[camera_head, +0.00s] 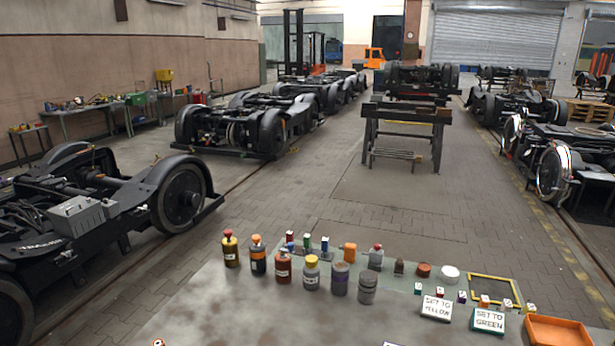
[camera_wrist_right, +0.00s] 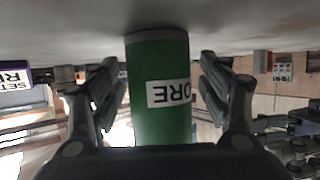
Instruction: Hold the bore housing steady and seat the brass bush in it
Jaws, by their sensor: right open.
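A green cylinder (camera_wrist_right: 160,75) stands in the middle of the right wrist view, which looks upside down. Its white label (camera_wrist_right: 169,93) reads "ORE", cut off at one side; it appears to be the bore housing. My right gripper (camera_wrist_right: 160,80) is open, with one finger on each side of the cylinder. There is a narrow gap at the right finger; the left finger is very close, and I cannot tell whether it touches. I cannot make out the brass bush in either view. My left gripper is in neither view.
The bench top (camera_head: 235,305) in the head view holds a row of bottles and jars (camera_head: 311,273). "Set to yellow" (camera_head: 436,308) and "set to green" (camera_head: 488,320) signs, a yellow frame (camera_head: 492,277) and an orange tray (camera_head: 556,332) are at right. The bench's left part is mostly clear.

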